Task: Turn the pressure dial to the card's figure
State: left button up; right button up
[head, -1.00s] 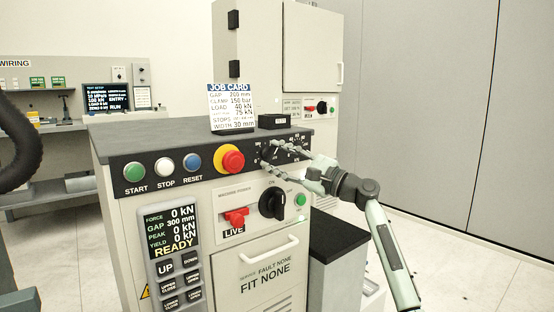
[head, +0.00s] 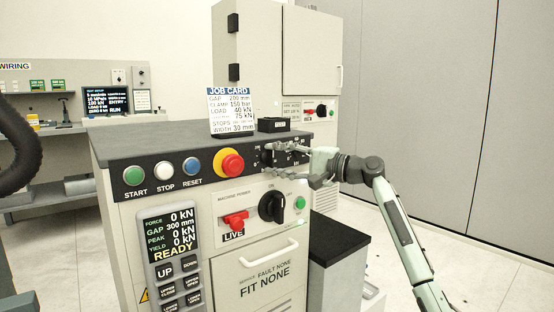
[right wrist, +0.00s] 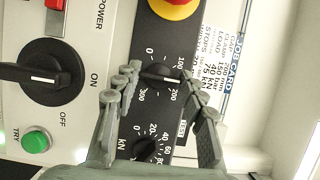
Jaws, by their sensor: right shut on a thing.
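The job card (head: 232,112) stands on top of the machine and reads clamp 150 bar, gap 200 mm, load 40 kN. The pressure dial (right wrist: 157,75) is a black knob on the dark panel, with a scale from 0 to 300. Its white mark points to the right in the right wrist view, between 100 and 200. My right gripper (right wrist: 160,74) is shut on this dial, one finger on each side. In the head view the right gripper (head: 274,163) is at the panel's right end and partly hides the dial. My left gripper is not in view.
A kN dial (right wrist: 146,148) sits beside the pressure dial. The red emergency stop (head: 230,163) is left of my right gripper. The black power switch (head: 271,205) and a green button (head: 300,203) are below. A small black box (head: 273,125) rests on the machine top.

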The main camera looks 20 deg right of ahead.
dwell(0.3)
jog(key=o, duration=1.2)
jog(key=shift+c, duration=0.2)
jog(key=v, duration=1.2)
jog(key=shift+d, duration=0.1)
